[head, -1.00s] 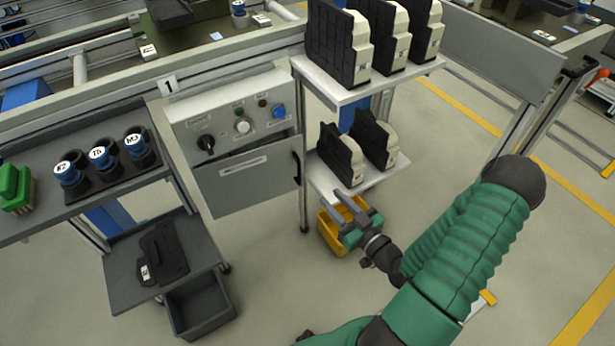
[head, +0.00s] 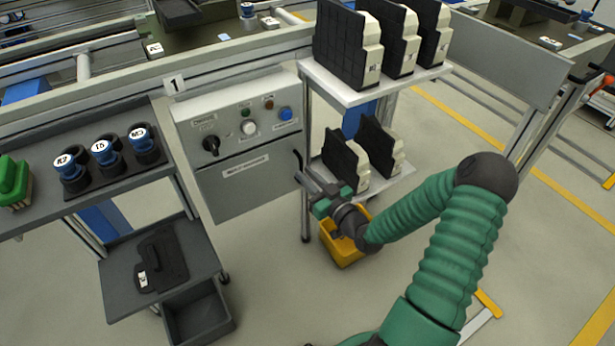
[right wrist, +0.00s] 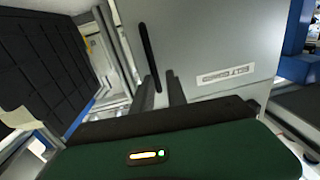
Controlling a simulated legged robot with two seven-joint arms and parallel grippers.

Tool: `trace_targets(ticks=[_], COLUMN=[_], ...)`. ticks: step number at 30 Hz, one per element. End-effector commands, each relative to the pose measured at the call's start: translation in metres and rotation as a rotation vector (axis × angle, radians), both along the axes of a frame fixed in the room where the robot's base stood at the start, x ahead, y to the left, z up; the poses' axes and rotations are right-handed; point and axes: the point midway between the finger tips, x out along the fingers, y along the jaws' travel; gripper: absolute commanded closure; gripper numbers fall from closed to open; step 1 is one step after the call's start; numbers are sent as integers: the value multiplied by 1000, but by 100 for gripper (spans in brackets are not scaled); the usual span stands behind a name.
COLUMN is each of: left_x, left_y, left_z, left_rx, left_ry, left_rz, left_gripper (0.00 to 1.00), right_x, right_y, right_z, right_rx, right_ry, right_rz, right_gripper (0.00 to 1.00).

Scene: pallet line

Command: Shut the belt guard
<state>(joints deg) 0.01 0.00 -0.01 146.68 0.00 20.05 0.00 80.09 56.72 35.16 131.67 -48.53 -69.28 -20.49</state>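The belt guard (head: 240,190) is a grey panel with a printed label, below the control box. A black bar handle (head: 299,163) is at its right edge. The guard (right wrist: 225,45) and handle (right wrist: 147,50) also show in the right wrist view. I cannot tell how far the guard stands open. My right gripper (head: 305,176) is open and empty, just beside the handle's lower end. In the right wrist view its fingers (right wrist: 162,92) point toward the handle, whose lower end lines up with the gap; contact cannot be told. My left gripper is out of view.
The control box (head: 240,122) has a knob and buttons. The shelf rack (head: 405,88) with black-and-cream parts stands close right of the handle. A yellow bin (head: 342,247) sits beneath the gripper. A grey cart (head: 185,255) is at lower left. Open floor lies in front.

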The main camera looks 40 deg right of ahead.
Motion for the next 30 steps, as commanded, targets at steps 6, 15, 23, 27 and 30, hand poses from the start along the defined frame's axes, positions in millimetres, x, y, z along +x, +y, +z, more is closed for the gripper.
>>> trace_targets(ticks=[6, 15, 23, 27, 30], left_x=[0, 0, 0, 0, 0], left_y=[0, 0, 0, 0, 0], left_z=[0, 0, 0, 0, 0], left_rx=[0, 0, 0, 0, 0], left_ry=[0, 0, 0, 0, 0], left_rz=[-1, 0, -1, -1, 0], left_gripper=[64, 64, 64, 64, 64], right_x=[0, 0, 0, 0, 0], right_y=[1, 0, 0, 1, 1], right_z=[0, 0, 0, 0, 0], right_rx=[-1, 0, 0, 0, 0], right_ry=[0, 0, 0, 0, 0], right_rz=[0, 0, 0, 0, 0], right_gripper=[100, 100, 100, 100, 100])
